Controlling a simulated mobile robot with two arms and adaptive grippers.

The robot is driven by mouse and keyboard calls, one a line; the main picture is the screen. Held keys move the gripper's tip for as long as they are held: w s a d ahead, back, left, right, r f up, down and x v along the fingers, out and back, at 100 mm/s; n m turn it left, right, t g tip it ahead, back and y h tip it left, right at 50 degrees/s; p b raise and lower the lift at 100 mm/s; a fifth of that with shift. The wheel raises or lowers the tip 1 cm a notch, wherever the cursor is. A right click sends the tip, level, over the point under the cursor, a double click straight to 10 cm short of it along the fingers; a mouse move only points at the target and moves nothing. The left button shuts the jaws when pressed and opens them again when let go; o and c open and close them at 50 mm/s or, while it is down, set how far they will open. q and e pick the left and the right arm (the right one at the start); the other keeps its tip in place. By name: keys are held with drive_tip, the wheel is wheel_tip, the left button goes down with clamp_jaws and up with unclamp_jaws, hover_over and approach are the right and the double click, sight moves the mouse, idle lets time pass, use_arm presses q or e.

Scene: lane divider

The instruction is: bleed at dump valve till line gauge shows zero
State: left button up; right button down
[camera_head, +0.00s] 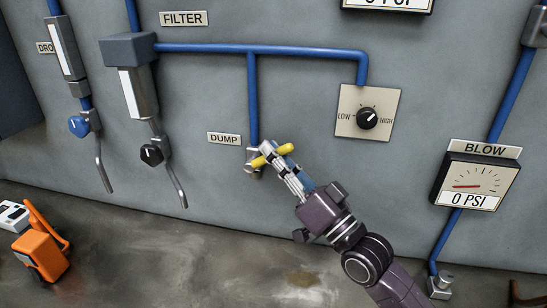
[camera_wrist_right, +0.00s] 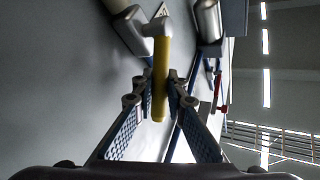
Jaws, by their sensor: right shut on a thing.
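The dump valve (camera_head: 252,157) sits at the lower end of a blue pipe, beside the DUMP label (camera_head: 224,139). Its yellow handle (camera_head: 284,149) lies across the line of the pipe. My right gripper (camera_head: 271,154) is shut on the yellow handle. In the right wrist view the handle (camera_wrist_right: 161,60) stands between the two fingers of the gripper (camera_wrist_right: 161,104). A gauge readout (camera_head: 388,4) at the top edge reads 0 PSI; its dial and name are out of frame, so I cannot tell if it is the line gauge. My left gripper is not in view.
The BLOW gauge (camera_head: 476,184) at right reads 0 PSI. A LOW-HIGH knob (camera_head: 367,117) is on a plate above my right arm. The filter unit (camera_head: 136,80) and another unit (camera_head: 66,50) hang at left. An orange device (camera_head: 40,250) is at lower left.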

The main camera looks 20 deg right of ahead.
drive_tip(key=c, duration=1.9)
unclamp_jaws()
drive_tip(key=shift+s+d+f, duration=0.2)
drive_tip(key=shift+s+f, duration=0.2)
drive_tip(key=shift+s, duration=0.1)
drive_tip(key=v, duration=1)
drive_tip(key=shift+s, duration=0.35)
drive_tip(key=shift+d, duration=0.1)
